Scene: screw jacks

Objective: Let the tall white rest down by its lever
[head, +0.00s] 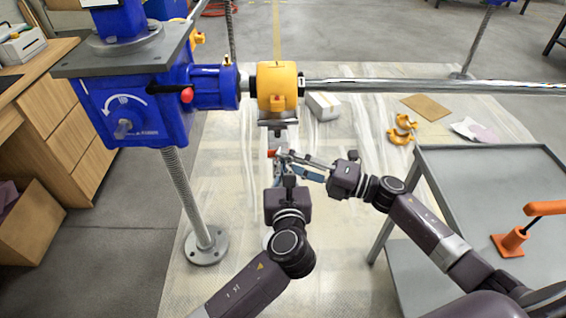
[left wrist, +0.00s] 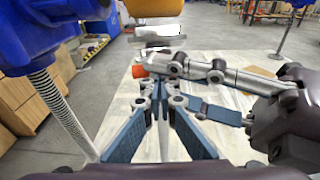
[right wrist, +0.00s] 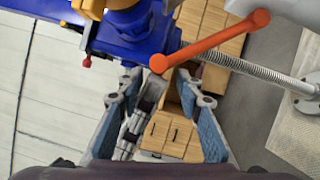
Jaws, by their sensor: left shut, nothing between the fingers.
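The tall white rest (head: 278,138) stands under the yellow collar (head: 277,85) on the long bar; its lower part is mostly hidden by my arm. Its saddle is just below the collar; I cannot tell if they touch. In the right wrist view its orange lever (right wrist: 212,40) slants from upper right down to a rounded end between my right fingertips. My right gripper (right wrist: 158,76) is open around that end, not closed on it. My left gripper (left wrist: 161,88) is shut and empty, close beside the right fingers. The lever's end also shows in the left wrist view (left wrist: 139,71).
A blue machine (head: 135,100) on a screw column stands at left. A grey cart (head: 470,190) with an orange-handled tool (head: 515,238) stands at right. Yellow clamps (head: 402,130), a brown board (head: 426,107) and a small white box (head: 322,106) lie on the floor sheet.

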